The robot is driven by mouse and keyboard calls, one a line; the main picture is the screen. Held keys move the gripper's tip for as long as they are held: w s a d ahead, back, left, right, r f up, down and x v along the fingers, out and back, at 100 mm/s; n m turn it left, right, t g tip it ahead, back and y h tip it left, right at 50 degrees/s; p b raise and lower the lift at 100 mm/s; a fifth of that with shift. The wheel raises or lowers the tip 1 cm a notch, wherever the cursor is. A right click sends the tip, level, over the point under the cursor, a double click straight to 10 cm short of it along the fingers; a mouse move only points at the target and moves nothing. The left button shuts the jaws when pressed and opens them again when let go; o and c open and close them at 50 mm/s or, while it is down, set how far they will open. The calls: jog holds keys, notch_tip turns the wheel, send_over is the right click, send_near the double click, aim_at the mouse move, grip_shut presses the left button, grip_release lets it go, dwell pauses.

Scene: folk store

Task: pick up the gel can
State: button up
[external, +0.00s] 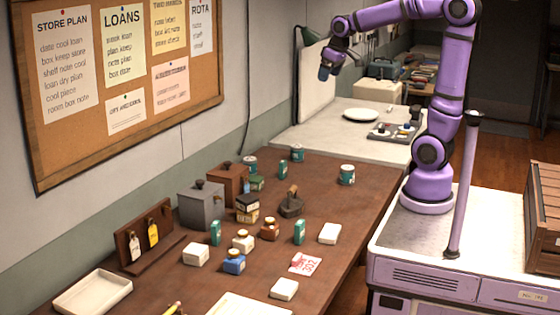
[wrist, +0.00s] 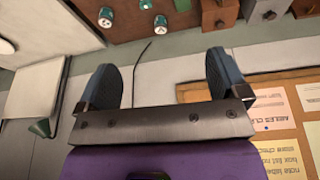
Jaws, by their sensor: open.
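Several small teal-and-white cans stand on the brown table; their labels are too small to read, so I cannot tell which is the gel can. One can (external: 347,174) stands alone near the table's right edge. Another can (external: 297,153) is at the back, and a third can (external: 250,162) stands by the wall. In the wrist view, teal cans show at the top edge, one at left (wrist: 107,17) and one further right (wrist: 160,23). My gripper (external: 328,66) is raised high above the far counter, well apart from the cans. In the wrist view its fingers (wrist: 162,85) are wide apart with nothing between them.
A grey box (external: 201,207), a brown box (external: 228,184), a dark weight (external: 291,204), small bottles and pale blocks crowd the table. A pale tray (external: 92,293) lies at the front left. A white plate (external: 361,115) is on the far counter. The corkboard (external: 120,85) hangs on the wall.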

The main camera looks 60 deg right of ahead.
jog(key=w+d+f+g, duration=0.1)
jog(key=w+d+f, duration=0.3)
jog(key=w+d, duration=0.5)
jog(key=m+g, duration=0.2)
jog(key=g, duration=0.1)
send_over(295, 145)
jog(key=shift+y, duration=0.3)
jog(key=f, duration=2.9)
jog(key=shift+a+f, duration=0.2)
jog(key=shift+a, duration=0.1)
jog(key=shift+d+f, duration=0.15)
jog(key=shift+f, duration=0.4)
notch_tip(295, 145, down, 5)
jog(key=shift+s+r, duration=0.1)
jog(key=shift+s+f, duration=0.2)
jog(key=shift+f, duration=1.15)
jog(key=shift+s+f, duration=0.15)
jog(key=shift+f, duration=1.15)
jog(key=c, duration=1.1)
jog(key=shift+c, duration=0.3)
